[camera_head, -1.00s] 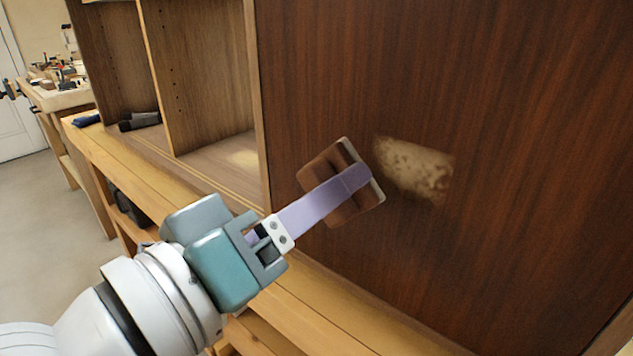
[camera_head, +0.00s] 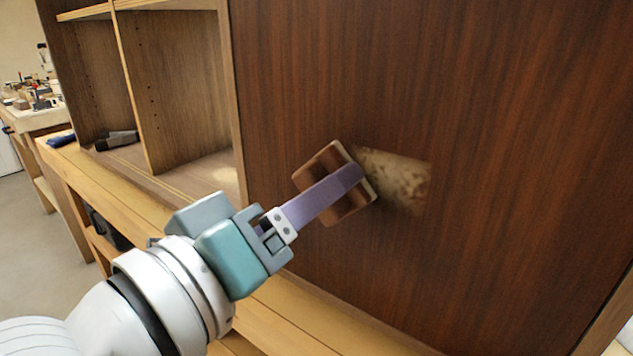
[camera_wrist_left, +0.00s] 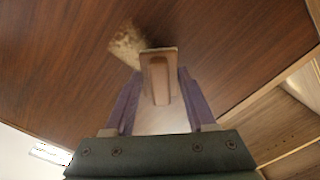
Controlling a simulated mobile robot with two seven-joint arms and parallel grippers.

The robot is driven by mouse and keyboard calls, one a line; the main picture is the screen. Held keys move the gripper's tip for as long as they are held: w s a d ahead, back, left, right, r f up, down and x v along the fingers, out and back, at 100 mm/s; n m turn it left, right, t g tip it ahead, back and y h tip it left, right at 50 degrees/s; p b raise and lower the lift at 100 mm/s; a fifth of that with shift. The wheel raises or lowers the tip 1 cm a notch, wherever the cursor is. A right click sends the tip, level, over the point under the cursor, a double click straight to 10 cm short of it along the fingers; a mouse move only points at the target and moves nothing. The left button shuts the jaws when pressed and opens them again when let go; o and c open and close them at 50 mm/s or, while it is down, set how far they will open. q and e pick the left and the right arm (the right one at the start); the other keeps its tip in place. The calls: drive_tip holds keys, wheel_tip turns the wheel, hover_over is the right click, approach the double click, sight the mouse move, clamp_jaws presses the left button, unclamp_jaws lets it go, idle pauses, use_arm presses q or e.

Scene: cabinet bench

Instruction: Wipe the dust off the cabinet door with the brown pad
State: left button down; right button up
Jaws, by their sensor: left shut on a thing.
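The brown pad (camera_head: 326,178), with a pale layer on its far face, is held in my left gripper (camera_head: 345,184). The gripper is shut on it, with purple fingers on either side. In the left wrist view the pad (camera_wrist_left: 160,80) sits between the fingertips. The cabinet door (camera_head: 480,100) is dark, reddish-brown wood. A pale, blotchy dust patch (camera_head: 403,180) shows on it just right of the pad, and the pad covers its left edge in the head view. The dust (camera_wrist_left: 126,45) also shows in the left wrist view. Whether the pad touches the door is hard to tell. My right gripper is not in view.
Left of the door is an open cabinet (camera_head: 180,90) with shelves. A wooden bench (camera_head: 270,310) runs below. Dark tools (camera_head: 117,140) lie inside the cabinet on the left. A cluttered side table (camera_head: 35,115) stands at the far left.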

use_arm(q)
drive_tip(key=shift+b+x, duration=0.3)
drive_tip(key=shift+x, duration=0.65)
drive_tip(key=shift+d, duration=0.1)
drive_tip(key=shift+s+d+r+p, duration=0.15)
drive_tip(key=shift+s+d+p, duration=0.55)
drive_tip(key=shift+d, duration=0.1)
drive_tip(key=shift+s+d+p, duration=0.4)
drive_tip(key=shift+s+d, duration=0.3)
drive_tip(key=shift+d, duration=0.3)
drive_tip(key=shift+s+d+p, duration=0.4)
drive_tip(key=shift+s+d, duration=0.3)
drive_tip(key=shift+d, duration=0.35)
drive_tip(key=shift+w+a, duration=0.2)
drive_tip(key=shift+a, duration=0.1)
drive_tip(key=shift+w+a, duration=0.4)
drive_tip(key=shift+a, duration=0.2)
drive_tip(key=shift+w+a, duration=0.45)
drive_tip(key=shift+a, duration=0.15)
drive_tip(key=shift+w+a+b, duration=0.25)
drive_tip(key=shift+w+a, duration=0.25)
drive_tip(key=shift+a, duration=0.25)
drive_tip(key=shift+w+a+b, duration=0.25)
drive_tip(key=shift+w+a, duration=0.3)
drive_tip(key=shift+a, duration=0.2)
